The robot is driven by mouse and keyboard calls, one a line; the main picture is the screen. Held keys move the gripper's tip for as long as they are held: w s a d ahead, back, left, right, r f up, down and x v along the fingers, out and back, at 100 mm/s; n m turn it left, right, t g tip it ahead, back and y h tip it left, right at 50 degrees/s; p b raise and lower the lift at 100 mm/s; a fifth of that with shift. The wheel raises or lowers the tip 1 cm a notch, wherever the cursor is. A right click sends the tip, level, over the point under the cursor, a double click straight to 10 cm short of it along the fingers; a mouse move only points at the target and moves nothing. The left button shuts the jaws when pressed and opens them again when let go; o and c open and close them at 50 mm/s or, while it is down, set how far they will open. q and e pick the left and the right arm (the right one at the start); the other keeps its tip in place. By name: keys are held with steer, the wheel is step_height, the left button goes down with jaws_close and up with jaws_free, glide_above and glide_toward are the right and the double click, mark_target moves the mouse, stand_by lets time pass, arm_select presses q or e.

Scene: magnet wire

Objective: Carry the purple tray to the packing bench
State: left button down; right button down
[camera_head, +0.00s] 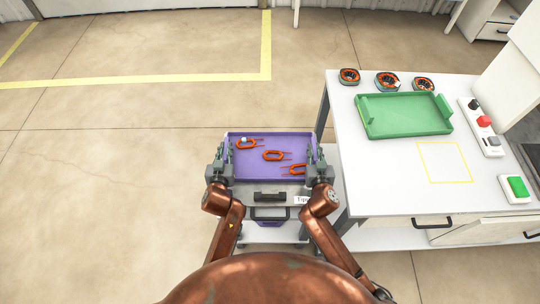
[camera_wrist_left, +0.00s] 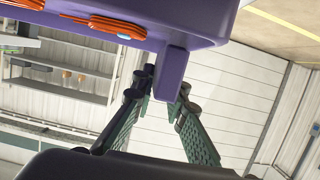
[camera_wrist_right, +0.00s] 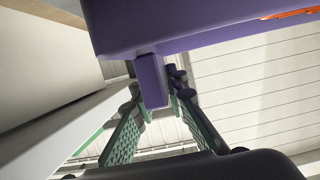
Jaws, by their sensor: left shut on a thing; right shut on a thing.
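The purple tray (camera_head: 250,173) is in the middle of the head view, above a small grey cart. It holds three orange coils, a middle one (camera_head: 273,155) among them, and a small pale round item lies at the upper left coil. My left gripper (camera_head: 225,160) is at the tray's left side and is shut on its handle, which shows between the fingers in the left wrist view (camera_wrist_left: 174,68). My right gripper (camera_head: 315,160) is shut on the right handle, seen in the right wrist view (camera_wrist_right: 152,82). Whether the tray touches the cart is hidden.
The grey cart (camera_head: 283,190) has a dark handle and something purple lower down. A white bench (camera_head: 385,190) on the right carries a green tray (camera_head: 405,115), several orange-and-black rings, switches and a yellow outlined square. Open floor (camera_head: 110,150) lies to the left, with yellow lines.

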arm_select(q)
steer(key=shift+r, duration=0.15)
arm_select(e)
steer(key=shift+r, duration=0.2)
